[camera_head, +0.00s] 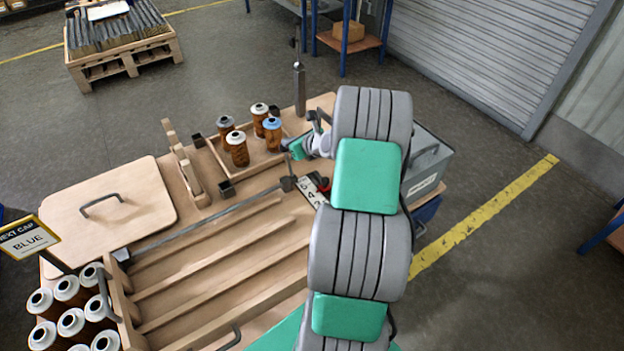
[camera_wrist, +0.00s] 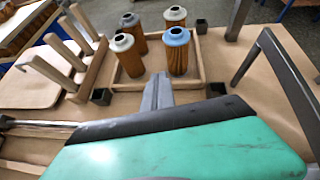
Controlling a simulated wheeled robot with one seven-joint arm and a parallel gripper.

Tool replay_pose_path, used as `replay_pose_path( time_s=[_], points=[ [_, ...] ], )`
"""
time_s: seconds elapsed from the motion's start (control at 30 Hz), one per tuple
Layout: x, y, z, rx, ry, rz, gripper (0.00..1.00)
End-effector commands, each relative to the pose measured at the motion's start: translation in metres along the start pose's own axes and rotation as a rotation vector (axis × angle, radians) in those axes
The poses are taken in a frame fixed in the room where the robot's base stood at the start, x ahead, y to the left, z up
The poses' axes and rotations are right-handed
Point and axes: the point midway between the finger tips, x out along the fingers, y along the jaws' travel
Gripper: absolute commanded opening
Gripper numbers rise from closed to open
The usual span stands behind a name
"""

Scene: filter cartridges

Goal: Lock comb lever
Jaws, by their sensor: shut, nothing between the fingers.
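The wooden comb (camera_head: 185,165) stands left of the small cartridge tray; its upright prongs show at the left of the wrist view (camera_wrist: 68,50). A long grey rod (camera_head: 210,216) runs along the slotted wooden rack and ends near a dark knob (camera_head: 288,184). I cannot tell for sure which part is the comb's lever. My gripper (camera_head: 300,147) is shut and empty, right of the cartridges. In the wrist view its grey fingers (camera_wrist: 158,92) point towards the tray, apart from the cartridges. My arm hides part of the bench's right side.
A small wooden tray (camera_head: 218,155) holds several cartridges, one blue-capped (camera_head: 272,134). An upright metal post (camera_head: 299,90) stands behind my gripper. More cartridges (camera_head: 70,322) stand front left, by a "NEXT CAP BLUE" sign (camera_head: 29,239).

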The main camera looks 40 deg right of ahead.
Motion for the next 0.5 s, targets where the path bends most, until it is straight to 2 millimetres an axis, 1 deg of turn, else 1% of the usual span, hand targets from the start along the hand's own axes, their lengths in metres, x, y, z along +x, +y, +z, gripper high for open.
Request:
replay_pose_path(
  time_s=[0.5],
  points=[
    [-0.0007, -0.0094, -0.0043, 0.008, 0.002, -0.012, 0.00]
  ],
)
